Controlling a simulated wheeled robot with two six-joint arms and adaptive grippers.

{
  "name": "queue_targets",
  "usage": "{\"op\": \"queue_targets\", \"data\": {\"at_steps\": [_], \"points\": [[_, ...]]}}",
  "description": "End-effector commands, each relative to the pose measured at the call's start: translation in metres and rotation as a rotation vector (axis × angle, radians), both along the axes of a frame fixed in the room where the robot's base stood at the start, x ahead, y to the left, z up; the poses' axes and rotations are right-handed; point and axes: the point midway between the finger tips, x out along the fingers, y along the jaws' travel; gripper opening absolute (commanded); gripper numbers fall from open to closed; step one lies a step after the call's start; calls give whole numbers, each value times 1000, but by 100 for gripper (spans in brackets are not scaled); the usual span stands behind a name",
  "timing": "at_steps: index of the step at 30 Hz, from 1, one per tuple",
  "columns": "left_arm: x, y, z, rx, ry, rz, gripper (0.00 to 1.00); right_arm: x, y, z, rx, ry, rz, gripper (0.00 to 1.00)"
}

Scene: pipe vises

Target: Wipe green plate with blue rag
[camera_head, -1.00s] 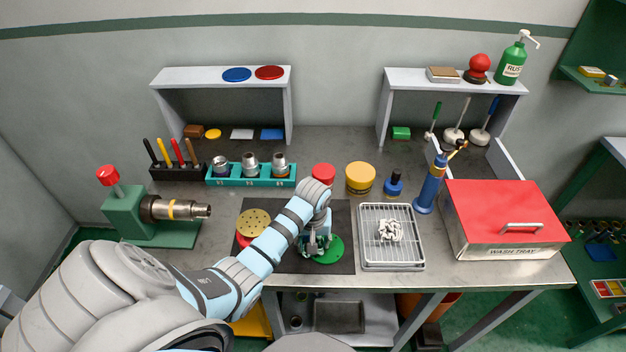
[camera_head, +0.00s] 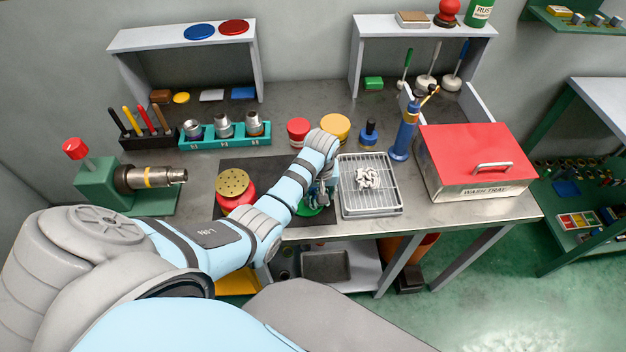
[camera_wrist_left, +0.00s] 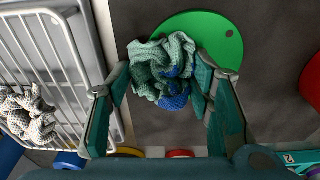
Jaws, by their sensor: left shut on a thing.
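The green plate (camera_head: 311,209) lies flat on the dark mat (camera_head: 262,166). My left gripper (camera_head: 321,192) is over the plate, partly hidden by my arm. In the left wrist view my left gripper (camera_wrist_left: 162,88) is shut on a crumpled knit rag (camera_wrist_left: 158,62), grey-green with blue patches. The rag overlaps the plate's edge; whether it presses on the plate cannot be told. My right gripper is not in view.
A wire tray (camera_head: 347,209) with a white crumpled rag (camera_head: 368,177) stands right of the plate. A red pot with a perforated yellow top (camera_head: 235,183) is left. Red (camera_head: 298,127) and yellow (camera_head: 335,124) jars stand behind. The red-lidded wash tray (camera_head: 475,150) is farther right.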

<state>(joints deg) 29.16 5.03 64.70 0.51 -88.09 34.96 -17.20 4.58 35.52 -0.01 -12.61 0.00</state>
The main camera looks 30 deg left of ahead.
Motion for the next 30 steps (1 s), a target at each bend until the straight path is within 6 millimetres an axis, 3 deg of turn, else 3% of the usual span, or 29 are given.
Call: {"op": "queue_targets", "data": {"at_steps": [6, 24, 30], "points": [[-14, 14, 3, -1, 3, 2, 25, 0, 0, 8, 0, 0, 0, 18], [-47, 53, 1, 0, 3, 1, 25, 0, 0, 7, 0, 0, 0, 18], [-49, 55, 0, 0, 4, 1, 25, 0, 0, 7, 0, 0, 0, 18]]}}
